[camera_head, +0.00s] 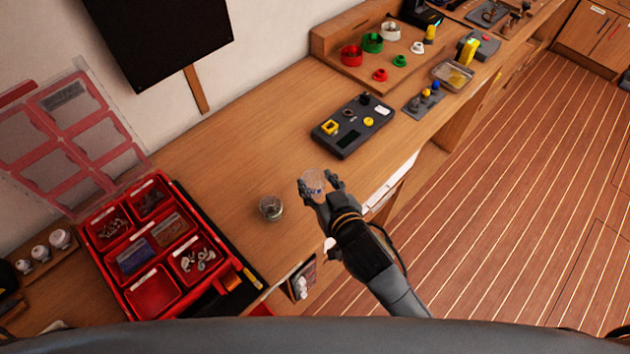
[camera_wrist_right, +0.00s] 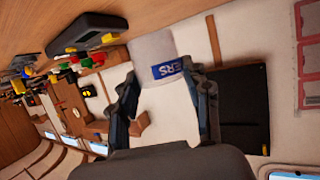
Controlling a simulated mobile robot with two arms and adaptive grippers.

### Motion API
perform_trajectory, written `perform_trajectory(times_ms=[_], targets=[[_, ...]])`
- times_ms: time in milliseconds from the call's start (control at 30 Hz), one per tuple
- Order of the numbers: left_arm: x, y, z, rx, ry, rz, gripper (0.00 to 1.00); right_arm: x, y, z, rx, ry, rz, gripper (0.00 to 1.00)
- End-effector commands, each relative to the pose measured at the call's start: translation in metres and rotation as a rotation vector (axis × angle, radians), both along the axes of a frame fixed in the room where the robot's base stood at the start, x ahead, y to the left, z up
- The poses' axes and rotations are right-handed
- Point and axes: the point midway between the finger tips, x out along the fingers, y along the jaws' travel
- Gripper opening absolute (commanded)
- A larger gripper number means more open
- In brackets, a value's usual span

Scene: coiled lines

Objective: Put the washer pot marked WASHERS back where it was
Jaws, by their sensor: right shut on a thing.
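My right gripper (camera_head: 322,190) is shut on the washer pot (camera_head: 313,181), a small clear pot, above the bench near its front edge. In the right wrist view the pot (camera_wrist_right: 155,62) sits between the fingers of my right gripper (camera_wrist_right: 163,95), its blue label showing the letters "ERS". A second small clear pot (camera_head: 271,208) stands on the bench left of the gripper. The red organiser box (camera_head: 110,252) is open at the left, with small parts in several compartments; its front compartment looks empty. My left gripper is not in view.
The clear lid (camera_head: 70,118) stands up behind the red box. The bench between box and dark tray is mostly clear.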

Motion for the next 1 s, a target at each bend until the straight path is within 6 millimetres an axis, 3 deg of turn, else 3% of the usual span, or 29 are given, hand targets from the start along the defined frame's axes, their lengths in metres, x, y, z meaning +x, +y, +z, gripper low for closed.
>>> perform_trajectory(times_ms=[33, 133, 200, 400, 667, 1000], targets=[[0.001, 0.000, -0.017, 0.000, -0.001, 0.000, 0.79, 0.015, 0.001, -0.012, -0.003, -0.007, 0.000, 0.16], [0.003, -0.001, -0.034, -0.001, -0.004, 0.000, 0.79, 0.039, 0.002, -0.024, -0.003, -0.006, -0.001, 0.16], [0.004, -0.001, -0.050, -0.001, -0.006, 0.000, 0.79, 0.047, 0.003, -0.040, -0.002, -0.002, 0.000, 0.16], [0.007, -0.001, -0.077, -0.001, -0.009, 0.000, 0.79, 0.068, 0.005, -0.062, -0.001, -0.001, -0.001, 0.16], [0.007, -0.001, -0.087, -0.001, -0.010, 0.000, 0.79, 0.076, 0.006, -0.070, -0.001, 0.001, -0.001, 0.16], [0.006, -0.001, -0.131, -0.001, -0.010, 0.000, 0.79, 0.082, 0.006, -0.107, -0.001, -0.001, -0.001, 0.16]])
